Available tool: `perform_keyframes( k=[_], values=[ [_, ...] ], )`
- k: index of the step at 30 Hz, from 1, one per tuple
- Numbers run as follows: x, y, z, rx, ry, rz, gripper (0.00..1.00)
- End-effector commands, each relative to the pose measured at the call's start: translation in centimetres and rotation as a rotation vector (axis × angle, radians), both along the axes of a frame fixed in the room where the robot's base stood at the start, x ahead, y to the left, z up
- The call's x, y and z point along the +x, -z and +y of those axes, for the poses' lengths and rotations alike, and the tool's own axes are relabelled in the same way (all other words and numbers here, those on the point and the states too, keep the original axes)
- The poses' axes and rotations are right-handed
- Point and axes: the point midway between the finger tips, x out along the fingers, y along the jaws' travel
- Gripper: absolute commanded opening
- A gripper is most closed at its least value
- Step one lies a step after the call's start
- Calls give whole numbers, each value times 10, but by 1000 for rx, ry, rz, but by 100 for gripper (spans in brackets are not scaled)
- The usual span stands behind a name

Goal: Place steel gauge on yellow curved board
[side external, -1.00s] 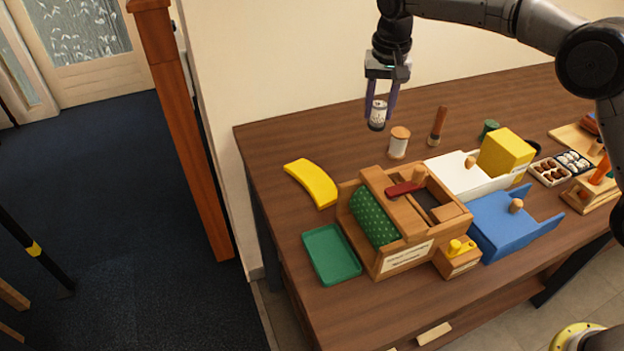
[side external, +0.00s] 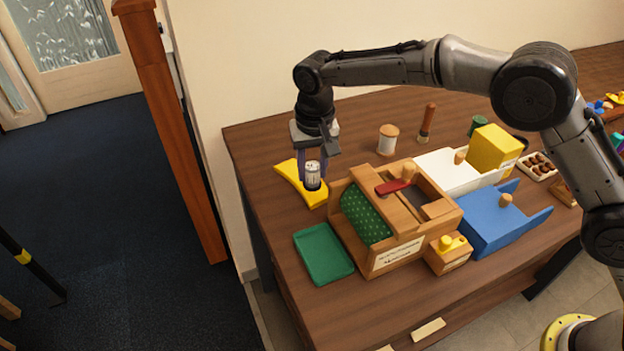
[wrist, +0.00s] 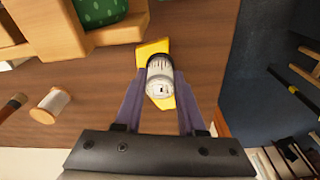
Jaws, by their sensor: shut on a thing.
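The steel gauge (side external: 313,175) is a small silver cylinder with dark markings and a dark lower end. My gripper (side external: 312,172) is shut on it, with one purple finger on each side. In the wrist view the gauge (wrist: 160,78) sits between the fingertips (wrist: 160,85). The yellow curved board (side external: 290,172) lies on the table at the left. In the side view the gauge overlaps the board, and in the wrist view the board (wrist: 154,48) shows behind it. I cannot tell whether the gauge touches the board; its contact side is hidden.
A wooden box with a green dotted roll (side external: 366,214) stands right of the board. A green tray (side external: 323,254) lies in front. A white spool (side external: 388,140) and a brown-handled tool (side external: 427,122) stand behind. The table's left edge is close to the board.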

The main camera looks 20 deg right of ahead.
Motion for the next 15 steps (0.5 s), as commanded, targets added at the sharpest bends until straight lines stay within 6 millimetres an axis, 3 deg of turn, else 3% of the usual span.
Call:
perform_keyframes(
  k=[8,15],
  values=[
    [0,33,0,0,0,-1,0],
    [0,34,0,1,0,-2,0]
  ],
)
